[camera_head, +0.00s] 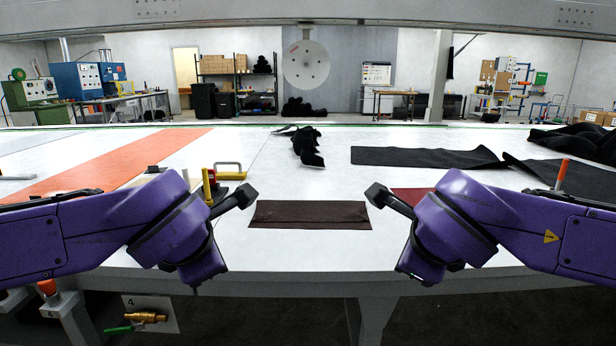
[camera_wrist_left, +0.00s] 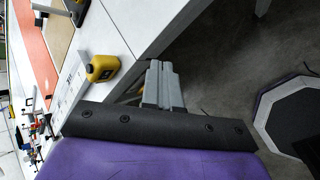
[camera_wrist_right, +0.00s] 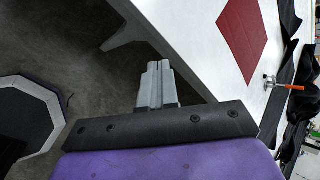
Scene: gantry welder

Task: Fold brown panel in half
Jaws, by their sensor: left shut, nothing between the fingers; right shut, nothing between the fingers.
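The brown panel (camera_head: 310,215) lies flat on the white table, between my two arms in the head view. It is a wide, short dark brown rectangle with a thin line along its near edge. Whether it is one layer or two, I cannot tell. My left gripper (camera_wrist_left: 160,72) is shut and empty, pointing over the floor beside the table edge in the left wrist view. My right gripper (camera_wrist_right: 155,72) is shut and empty, also over the floor beside the table edge. Neither touches the panel. The fingers do not show clearly in the head view.
A red panel (camera_head: 412,194) lies partly behind my right arm. Black cloth (camera_head: 425,157) lies farther back on the right, and a black bundle (camera_head: 306,146) at the back middle. White table around the brown panel is clear.

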